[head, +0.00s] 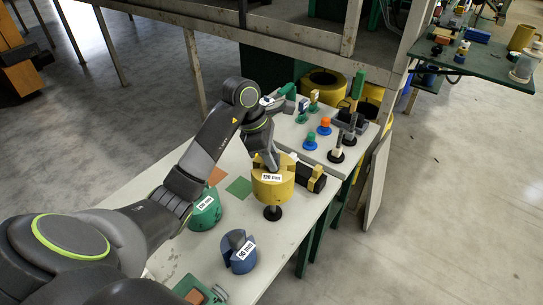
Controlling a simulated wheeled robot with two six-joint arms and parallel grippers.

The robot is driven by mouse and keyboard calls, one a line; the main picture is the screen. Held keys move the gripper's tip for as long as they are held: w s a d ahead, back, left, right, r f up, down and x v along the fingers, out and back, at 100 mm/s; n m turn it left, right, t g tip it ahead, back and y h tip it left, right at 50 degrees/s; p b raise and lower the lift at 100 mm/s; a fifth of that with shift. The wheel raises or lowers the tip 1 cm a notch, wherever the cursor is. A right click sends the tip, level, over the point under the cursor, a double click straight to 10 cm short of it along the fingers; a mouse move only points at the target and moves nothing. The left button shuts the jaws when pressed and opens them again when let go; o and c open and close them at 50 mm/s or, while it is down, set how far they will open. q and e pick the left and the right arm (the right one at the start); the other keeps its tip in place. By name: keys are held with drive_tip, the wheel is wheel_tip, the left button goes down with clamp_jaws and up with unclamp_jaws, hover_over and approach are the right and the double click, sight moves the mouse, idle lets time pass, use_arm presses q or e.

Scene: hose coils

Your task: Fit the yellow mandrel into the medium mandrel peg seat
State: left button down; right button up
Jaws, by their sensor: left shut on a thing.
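The yellow mandrel (272,192) is a thick cylinder with a "120 mm" label and slots in its top. My left gripper (270,163) is shut on its top from above. The mandrel is upright, over a peg seat (272,212) with a pale post and round black foot. The post shows below the mandrel, and its upper end is hidden, so I cannot tell whether the mandrel is around it or just above it. My right gripper is not in view.
A green mandrel (204,211) and a blue mandrel (240,256) stand on the pale table (285,245). Small coloured fittings (324,125) and black-footed posts (336,156) stand further back.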

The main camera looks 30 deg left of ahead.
use_arm(q)
drive_tip(key=shift+f+b, duration=2.75)
drive_tip(key=shift+f, duration=0.05)
drive_tip(key=shift+f+b, duration=3.15)
drive_tip(key=shift+f, duration=0.05)
drive_tip(key=c, duration=0.8)
unclamp_jaws()
drive_tip(key=shift+s, duration=0.1)
drive_tip(key=shift+r, duration=0.2)
drive_tip(key=shift+p+v, duration=1.75)
drive_tip(key=shift+v, duration=0.35)
